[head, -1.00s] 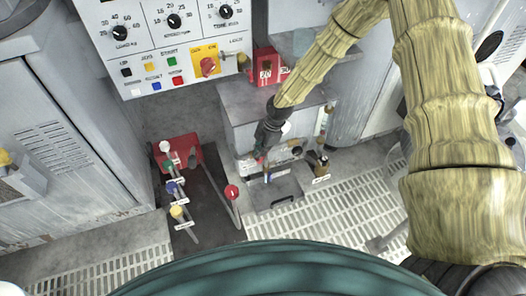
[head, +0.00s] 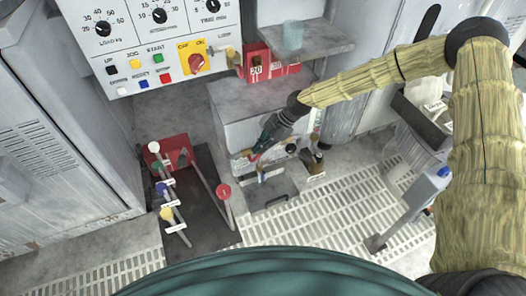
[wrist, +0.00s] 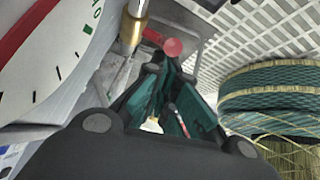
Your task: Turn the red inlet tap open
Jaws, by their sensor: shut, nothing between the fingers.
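My gripper (head: 258,150) is shut and empty, low in front of the grey cabinet, with its teal fingers pointing down and left. In the head view, a small red part (head: 254,157), perhaps the red inlet tap, shows right at the fingertips. Whether they touch it I cannot tell, and the gripper hides part of it. In the wrist view, the teal fingers (wrist: 165,110) fill the middle, with a thin red piece (wrist: 178,122) between or beyond them. A round red knob (wrist: 173,47) lies past the fingers; I cannot tell whether it belongs to the tap.
Levers with white, blue and yellow knobs stand on a dark base (head: 205,215) at left, with a red-knobbed lever (head: 223,191) beside them. A dark-topped valve (head: 313,162) stands right of the gripper. A gauge (wrist: 45,60) and brass pipe (wrist: 132,28) are close in the wrist view.

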